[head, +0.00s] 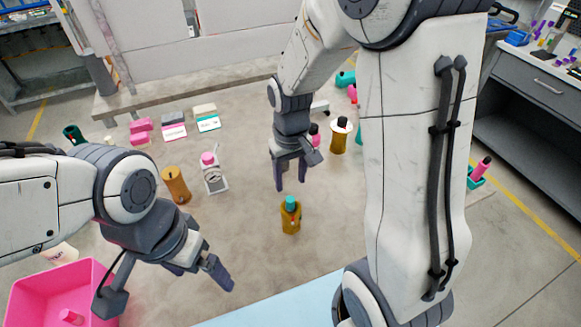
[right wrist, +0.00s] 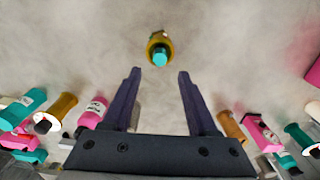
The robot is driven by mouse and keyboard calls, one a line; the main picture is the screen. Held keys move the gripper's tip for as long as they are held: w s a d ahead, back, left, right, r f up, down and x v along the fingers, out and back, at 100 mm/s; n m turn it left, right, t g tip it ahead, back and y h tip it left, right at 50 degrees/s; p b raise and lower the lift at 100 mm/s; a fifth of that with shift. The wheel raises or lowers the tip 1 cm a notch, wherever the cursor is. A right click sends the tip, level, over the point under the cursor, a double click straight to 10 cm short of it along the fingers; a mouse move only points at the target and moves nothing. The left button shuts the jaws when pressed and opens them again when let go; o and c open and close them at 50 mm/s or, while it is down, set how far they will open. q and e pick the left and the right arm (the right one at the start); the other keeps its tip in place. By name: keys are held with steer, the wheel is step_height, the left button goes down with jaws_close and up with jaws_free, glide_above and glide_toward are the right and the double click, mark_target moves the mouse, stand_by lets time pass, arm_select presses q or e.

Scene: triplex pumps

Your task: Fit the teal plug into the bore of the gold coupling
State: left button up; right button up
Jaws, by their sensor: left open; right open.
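A gold coupling (head: 290,221) stands upright on the table near the middle, with the teal plug (head: 291,203) showing at its top. In the right wrist view the coupling (right wrist: 157,41) lies just beyond my fingertips, with the teal plug (right wrist: 160,58) at its near end; how deep the plug sits, I cannot tell. My right gripper (head: 291,183) is open and empty, above and behind the coupling, apart from it. It also shows in the right wrist view (right wrist: 160,74). My left gripper (head: 205,273) is open and empty, left and in front of the coupling.
A plain gold piece (head: 176,186) and a pink-topped item on a grey stand (head: 213,174) are left of the coupling. Another gold piece with a white collar (head: 338,139) stands behind right. A pink bin (head: 35,292) is at the front left. The table around the coupling is clear.

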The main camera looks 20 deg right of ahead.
steer(key=s+a+r+n, duration=0.3)
steer(key=s+a, duration=0.3)
steer(key=s, duration=0.3)
steer(key=s+a+r+n+y, duration=0.1)
steer(key=s+a+r+n, duration=0.2)
steer(key=s+a, duration=0.3)
steer(key=s+r, duration=0.1)
steer(key=s, duration=0.2)
steer(key=shift+s+a, duration=0.15)
steer(key=shift+a, duration=0.1)
